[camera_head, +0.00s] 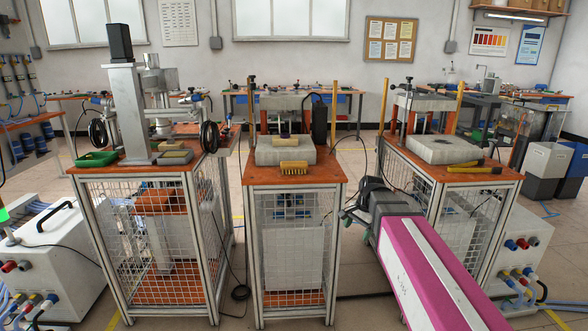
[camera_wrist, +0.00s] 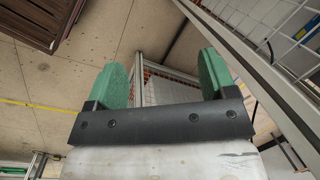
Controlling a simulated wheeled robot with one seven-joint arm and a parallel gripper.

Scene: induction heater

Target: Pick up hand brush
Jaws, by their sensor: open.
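A hand brush (camera_head: 294,168) with yellowish bristles lies near the front edge of the middle orange-topped table (camera_head: 262,176), in front of a grey block. My gripper (camera_head: 346,208) is at the right of the middle table's front corner, apart from the brush, at the end of my pink arm. In the wrist view its two green fingers (camera_wrist: 163,78) are spread wide with nothing between them. The wrist view shows floor and table frames, not the brush.
The grey block (camera_head: 285,152) stands behind the brush. The left table (camera_head: 150,160) carries a press column and a green tray (camera_head: 97,158). The right table (camera_head: 470,170) holds another block and a yellow-handled tool (camera_head: 474,170).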

